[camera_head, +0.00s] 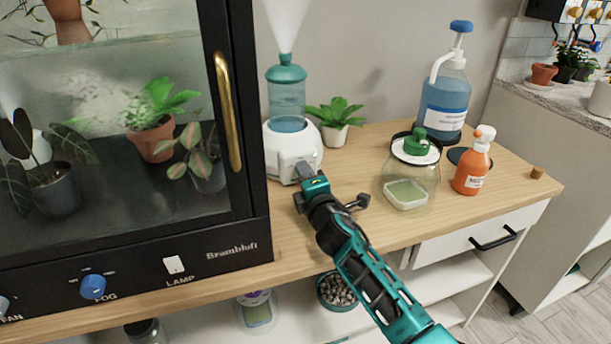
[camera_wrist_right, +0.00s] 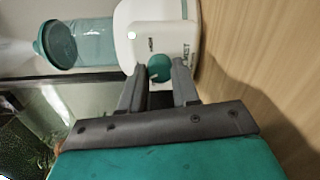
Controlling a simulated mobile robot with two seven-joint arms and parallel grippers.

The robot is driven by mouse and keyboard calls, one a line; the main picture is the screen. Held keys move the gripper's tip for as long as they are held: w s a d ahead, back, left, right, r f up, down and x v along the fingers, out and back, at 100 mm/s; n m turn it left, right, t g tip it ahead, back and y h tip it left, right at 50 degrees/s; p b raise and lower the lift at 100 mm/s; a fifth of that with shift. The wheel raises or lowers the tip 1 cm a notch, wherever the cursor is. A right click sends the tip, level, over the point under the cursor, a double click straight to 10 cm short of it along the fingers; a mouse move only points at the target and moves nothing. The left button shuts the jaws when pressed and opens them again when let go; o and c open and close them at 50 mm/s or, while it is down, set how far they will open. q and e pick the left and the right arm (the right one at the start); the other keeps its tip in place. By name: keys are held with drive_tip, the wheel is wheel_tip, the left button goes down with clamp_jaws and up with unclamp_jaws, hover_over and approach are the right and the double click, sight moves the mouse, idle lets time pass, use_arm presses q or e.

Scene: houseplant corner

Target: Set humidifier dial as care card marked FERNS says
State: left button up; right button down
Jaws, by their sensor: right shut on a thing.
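The humidifier (camera_head: 281,150) has a white base with a teal-topped clear tank and stands on the wooden counter, mist rising from it. In the right wrist view the humidifier (camera_wrist_right: 128,32) appears sideways, with a round teal dial (camera_wrist_right: 159,67) on its front. My right gripper (camera_head: 307,174) reaches the humidifier's front, and its fingers (camera_wrist_right: 160,80) are shut on the dial, one on each side. In the head view the gripper hides the dial. No card marked FERNS can be made out. My left gripper is out of view.
A glass cabinet (camera_head: 218,258) with plants stands at left. A small potted plant (camera_head: 335,130) is just right of the humidifier. A glass jar (camera_head: 427,178), orange pump bottle (camera_head: 472,172) and blue pump bottle (camera_head: 445,105) stand farther right. The counter's front middle is mostly clear.

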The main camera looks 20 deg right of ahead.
drive_tip(key=shift+m+p, duration=0.35)
drive_tip(key=shift+m, duration=1.75)
drive_tip(key=c, duration=0.8)
unclamp_jaws()
drive_tip(key=shift+s, duration=0.1)
drive_tip(key=shift+s, duration=0.3)
drive_tip(key=s, duration=0.4)
drive_tip(key=s+p, duration=0.1)
drive_tip(key=s, duration=0.3)
drive_tip(key=s+p, duration=0.1)
drive_tip(key=s, duration=0.3)
drive_tip(key=shift+d+r, duration=0.15)
drive_tip(key=shift+r, duration=0.2)
